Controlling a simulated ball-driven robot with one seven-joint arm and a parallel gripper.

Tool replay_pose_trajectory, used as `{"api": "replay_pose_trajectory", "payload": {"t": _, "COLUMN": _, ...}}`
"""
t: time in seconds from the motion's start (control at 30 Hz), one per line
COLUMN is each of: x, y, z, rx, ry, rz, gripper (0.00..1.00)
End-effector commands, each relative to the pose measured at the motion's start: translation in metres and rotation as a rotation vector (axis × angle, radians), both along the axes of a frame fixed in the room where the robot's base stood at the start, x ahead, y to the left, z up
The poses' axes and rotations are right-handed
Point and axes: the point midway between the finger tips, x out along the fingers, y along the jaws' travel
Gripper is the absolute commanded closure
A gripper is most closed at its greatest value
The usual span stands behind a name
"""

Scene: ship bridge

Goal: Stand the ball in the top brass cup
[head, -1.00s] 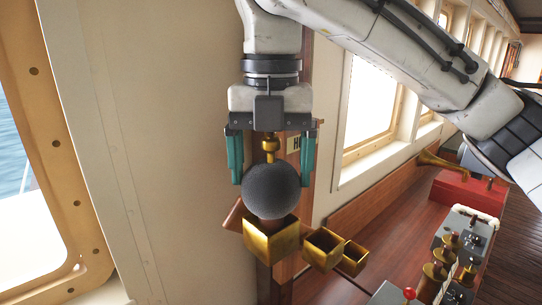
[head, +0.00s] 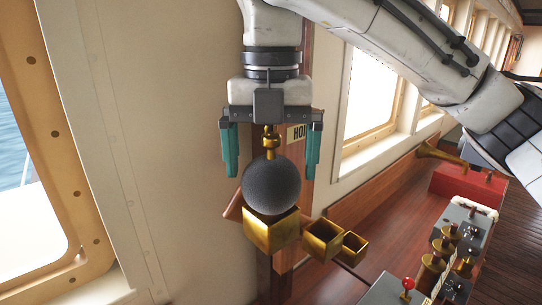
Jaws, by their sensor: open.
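The dark grey ball (head: 271,186) with a brass stem and knob (head: 270,147) on top sits upright in the mouth of the top brass cup (head: 271,237), a square cup that hides the ball's underside. My gripper (head: 270,165) is above it, with its teal fingers spread wide to either side of the stem and the ball's upper part. The fingers appear clear of the ball and stem.
Two smaller brass cups (head: 322,241) and (head: 352,247) sit to the right of the top cup. A wooden post with a sign (head: 297,135) stands behind. A console with levers (head: 432,270), a red box (head: 467,184) and a brass horn (head: 440,155) are at right. The pale wall (head: 165,150) is at left.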

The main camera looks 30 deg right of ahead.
Motion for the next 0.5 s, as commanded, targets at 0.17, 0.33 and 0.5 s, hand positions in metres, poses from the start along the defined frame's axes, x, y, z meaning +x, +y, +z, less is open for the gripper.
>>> {"api": "replay_pose_trajectory", "payload": {"t": 0.17, "x": 0.001, "y": 0.0, "z": 0.011, "rx": -0.002, "ry": -0.002, "rz": -0.001, "gripper": 0.0}}
{"api": "replay_pose_trajectory", "payload": {"t": 0.33, "x": 0.001, "y": 0.0, "z": 0.041, "rx": -0.003, "ry": -0.004, "rz": -0.003, "gripper": 0.0}}
{"api": "replay_pose_trajectory", "payload": {"t": 0.5, "x": 0.001, "y": 0.0, "z": 0.074, "rx": -0.002, "ry": -0.003, "rz": -0.003, "gripper": 0.0}}
